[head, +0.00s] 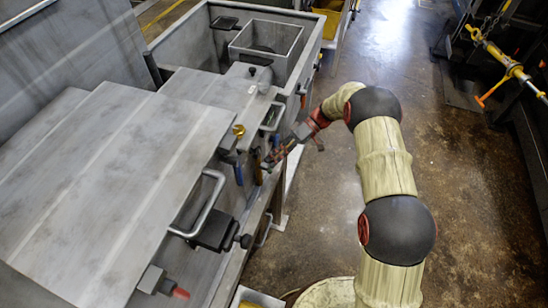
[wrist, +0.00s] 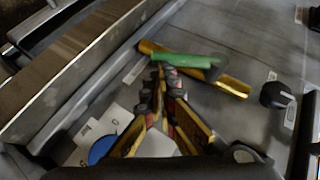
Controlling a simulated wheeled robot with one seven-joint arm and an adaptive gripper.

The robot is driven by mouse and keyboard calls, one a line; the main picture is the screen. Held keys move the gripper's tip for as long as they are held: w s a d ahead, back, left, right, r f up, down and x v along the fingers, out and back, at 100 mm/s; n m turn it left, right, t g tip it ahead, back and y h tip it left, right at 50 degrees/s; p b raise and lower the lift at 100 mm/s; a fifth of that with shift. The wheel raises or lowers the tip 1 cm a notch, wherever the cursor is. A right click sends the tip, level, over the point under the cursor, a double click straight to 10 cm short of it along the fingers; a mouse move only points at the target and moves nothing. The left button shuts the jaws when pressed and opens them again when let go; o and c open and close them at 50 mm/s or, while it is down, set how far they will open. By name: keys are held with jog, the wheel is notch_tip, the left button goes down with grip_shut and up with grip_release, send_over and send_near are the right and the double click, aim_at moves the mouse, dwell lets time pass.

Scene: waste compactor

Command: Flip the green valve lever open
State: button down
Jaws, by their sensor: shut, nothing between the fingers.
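The green valve lever (wrist: 192,61) shows in the wrist view just beyond my fingertips, as a green grip lying across a yellow metal bar (wrist: 232,84) on a grey panel. My gripper (wrist: 162,74) is shut and empty, its fingertips close beneath the left half of the green grip. Whether they touch it I cannot tell. In the head view my gripper (head: 270,158) reaches left to the side of the grey machine, and the lever there is too small and partly hidden to make out clearly.
A black knob (wrist: 276,94) stands right of the lever in the wrist view. A metal ledge (wrist: 80,75) runs along the left. In the head view, a large grey lid (head: 110,190) with a bar handle (head: 208,205) lies at left, and open floor (head: 300,250) lies at right.

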jog(key=shift+s+a+f+m+g+y+b, duration=0.1)
jog(key=shift+s+f+m+g+y+b, duration=0.1)
jog(key=shift+f, duration=0.1)
jog(key=shift+s+f+m+g+y+b, duration=0.1)
jog(key=shift+f+g, duration=0.1)
jog(key=shift+f, duration=0.1)
jog(key=shift+s+a+f+b, duration=0.3)
jog(key=shift+s+f+b, duration=0.15)
jog(key=shift+s, duration=0.2)
